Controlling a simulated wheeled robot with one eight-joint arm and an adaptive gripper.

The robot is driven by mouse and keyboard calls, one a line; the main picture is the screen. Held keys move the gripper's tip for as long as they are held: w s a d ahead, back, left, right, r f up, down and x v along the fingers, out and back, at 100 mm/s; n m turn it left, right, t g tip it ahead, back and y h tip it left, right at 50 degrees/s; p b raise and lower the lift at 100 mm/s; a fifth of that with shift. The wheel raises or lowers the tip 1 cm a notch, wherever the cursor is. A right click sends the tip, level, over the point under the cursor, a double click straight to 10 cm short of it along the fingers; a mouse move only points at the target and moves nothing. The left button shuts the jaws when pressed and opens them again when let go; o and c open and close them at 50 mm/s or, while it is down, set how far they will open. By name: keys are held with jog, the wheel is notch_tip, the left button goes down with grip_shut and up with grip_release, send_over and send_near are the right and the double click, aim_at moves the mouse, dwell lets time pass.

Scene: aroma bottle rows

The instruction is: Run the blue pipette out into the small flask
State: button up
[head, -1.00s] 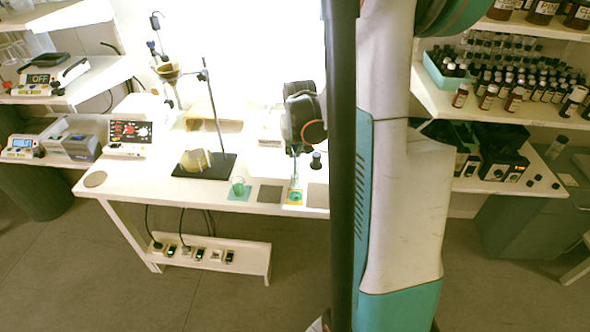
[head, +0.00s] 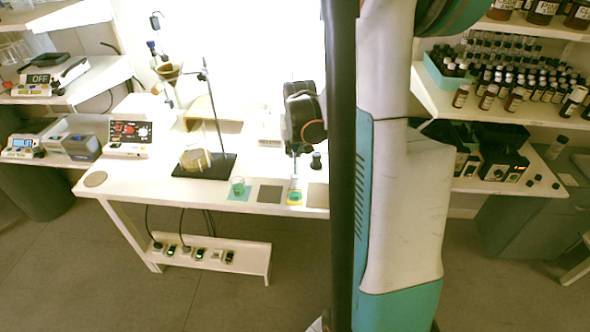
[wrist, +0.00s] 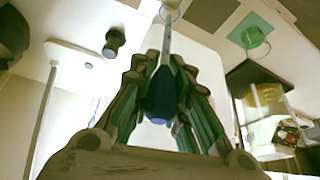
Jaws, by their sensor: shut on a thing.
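My gripper (wrist: 162,92) is shut on the dark blue bulb of the pipette (wrist: 161,98) in the wrist view. The pale pipette stem runs up the picture towards a small clear flask (wrist: 170,5) cut by the top edge. The flask stands on a yellow patch. In the head view my gripper (head: 299,150) is above the small flask (head: 295,190), near the table's front edge. The stem points down at the flask's mouth; I cannot tell how deep the tip is. A beaker of green liquid (head: 238,187) stands on a teal mat to the left, also in the wrist view (wrist: 252,38).
A dark grey mat (head: 270,194) lies between beaker and flask. A small black-topped item (head: 316,160) stands right of my gripper.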

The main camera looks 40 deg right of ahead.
jog(key=shift+r, duration=0.1)
jog(key=shift+o, duration=0.2)
jog(key=shift+r+p, duration=1.4)
jog(key=shift+r, duration=0.5)
